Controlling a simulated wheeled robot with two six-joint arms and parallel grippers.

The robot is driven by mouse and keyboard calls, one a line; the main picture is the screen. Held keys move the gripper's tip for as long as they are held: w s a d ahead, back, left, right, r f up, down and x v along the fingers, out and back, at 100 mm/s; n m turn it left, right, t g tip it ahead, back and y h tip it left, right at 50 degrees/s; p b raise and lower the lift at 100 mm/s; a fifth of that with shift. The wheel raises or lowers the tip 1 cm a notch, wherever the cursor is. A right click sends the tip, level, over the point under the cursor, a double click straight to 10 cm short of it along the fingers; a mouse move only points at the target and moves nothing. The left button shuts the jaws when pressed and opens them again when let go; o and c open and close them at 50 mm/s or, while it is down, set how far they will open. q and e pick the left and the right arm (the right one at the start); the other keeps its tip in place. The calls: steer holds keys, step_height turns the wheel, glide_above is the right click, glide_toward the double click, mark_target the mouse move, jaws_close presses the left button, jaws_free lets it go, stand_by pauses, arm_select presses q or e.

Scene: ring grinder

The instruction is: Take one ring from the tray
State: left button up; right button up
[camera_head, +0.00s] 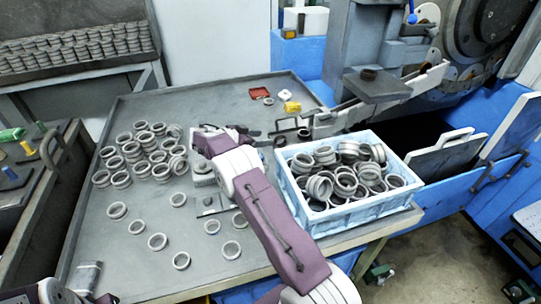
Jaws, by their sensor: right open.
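Grey metal rings lie in a heap in a light-blue tray (357,213) on the right of the grey table. More rings stand in short stacks (130,158) at the table's left, and several single rings (158,242) lie loose in front of them. My right arm reaches in from the bottom, across the table and left of the tray. My right gripper (210,203) is low over the table between the stacks and the tray, open, with no ring seen in it; the wrist partly hides it. Part of my left arm shows at the bottom left, but its jaws cannot be made out.
A grey table (112,270) with a raised rim fills the middle. The grinder (480,45) stands at the upper right. A rack of rings (75,55) stands at the back left.

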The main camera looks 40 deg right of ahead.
mark_target(280, 137)
steer(key=shift+a+r, duration=0.15)
steer(key=shift+r, duration=0.05)
steer(key=x, duration=0.9)
steer(key=shift+s, duration=0.2)
steer(key=shift+a+r, duration=0.1)
steer(key=c, duration=0.4)
jaws_close()
